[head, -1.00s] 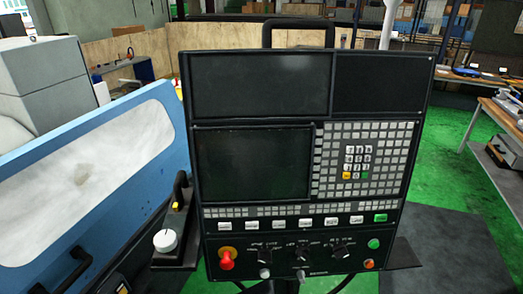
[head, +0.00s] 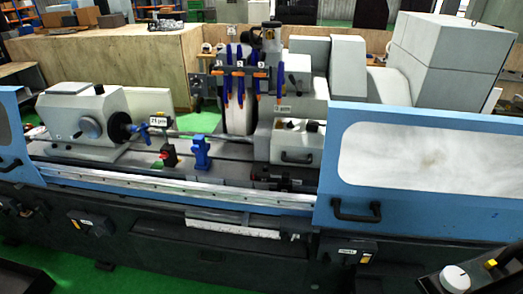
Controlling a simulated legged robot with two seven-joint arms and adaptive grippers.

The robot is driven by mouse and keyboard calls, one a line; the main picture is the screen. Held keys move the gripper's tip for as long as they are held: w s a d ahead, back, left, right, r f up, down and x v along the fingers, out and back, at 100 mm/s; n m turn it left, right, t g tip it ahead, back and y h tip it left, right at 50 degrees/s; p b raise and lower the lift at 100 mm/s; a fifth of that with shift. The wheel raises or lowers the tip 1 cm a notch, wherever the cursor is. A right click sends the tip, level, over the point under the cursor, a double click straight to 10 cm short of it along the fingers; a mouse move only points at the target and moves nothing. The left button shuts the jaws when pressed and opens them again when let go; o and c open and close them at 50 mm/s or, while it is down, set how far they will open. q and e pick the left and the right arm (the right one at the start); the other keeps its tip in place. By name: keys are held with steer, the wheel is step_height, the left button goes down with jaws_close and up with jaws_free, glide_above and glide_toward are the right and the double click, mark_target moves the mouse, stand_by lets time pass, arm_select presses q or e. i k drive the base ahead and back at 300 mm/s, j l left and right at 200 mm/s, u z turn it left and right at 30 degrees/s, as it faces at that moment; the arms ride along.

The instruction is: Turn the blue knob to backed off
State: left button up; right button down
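A small blue upright fitting (head: 202,152) stands on the machine table in the middle of the cylindrical grinder. No separate blue knob can be made out on it at this size. Several blue hoses with orange parts (head: 240,75) hang by the pale grinding wheel (head: 237,112), on a bracket with small number plates. Neither of my grippers shows in the head view.
A grey headstock (head: 85,118) stands left, beside a small "25 µm" sign (head: 160,119). A blue sliding door (head: 425,165) with a window and black handle covers the right part. A panel with a white dial (head: 454,279) sits at lower right. Green floor shows lower left.

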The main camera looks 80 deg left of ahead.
mark_target(195, 149)
steer(key=u, duration=3.35)
steer(key=i+j+z, duration=0.1)
steer(key=i+j, duration=0.25)
steer(key=j, duration=0.3)
steer(key=i+j+z, duration=0.25)
steer(key=j, duration=0.4)
steer(key=i+j, duration=0.2)
steer(key=j, duration=0.15)
steer(key=z, duration=0.05)
